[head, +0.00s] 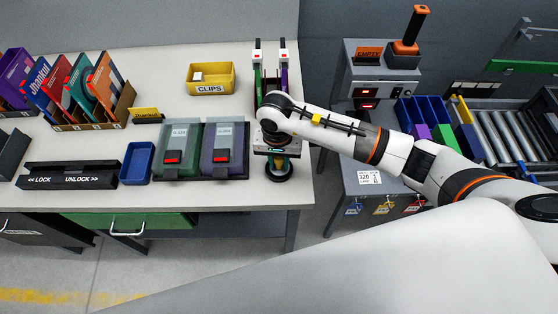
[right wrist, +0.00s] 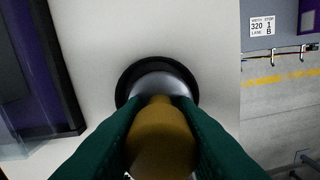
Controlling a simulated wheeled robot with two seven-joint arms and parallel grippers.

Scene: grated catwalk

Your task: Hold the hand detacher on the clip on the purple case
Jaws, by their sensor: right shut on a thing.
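The purple case (head: 236,136) lies on the table beside a green case (head: 169,168), with a dark, red-marked clip (head: 222,154) on its front half. Its edge shows at the left of the right wrist view (right wrist: 36,65). My right gripper (head: 277,158) is to the right of the purple case, near the table's right edge. It is shut on the mustard handle of the hand detacher (right wrist: 160,135), which has a silver collar and a round black base (head: 279,174). Whether the base touches the table I cannot tell. My left gripper is not in view.
A blue tray (head: 137,163) and a black LOCK/UNLOCK bar (head: 70,176) lie left of the cases. A yellow CLIPS bin (head: 211,79) and upright cases in a rack (head: 272,80) stand behind. An orange-handled device (head: 410,30) stands on a grey box.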

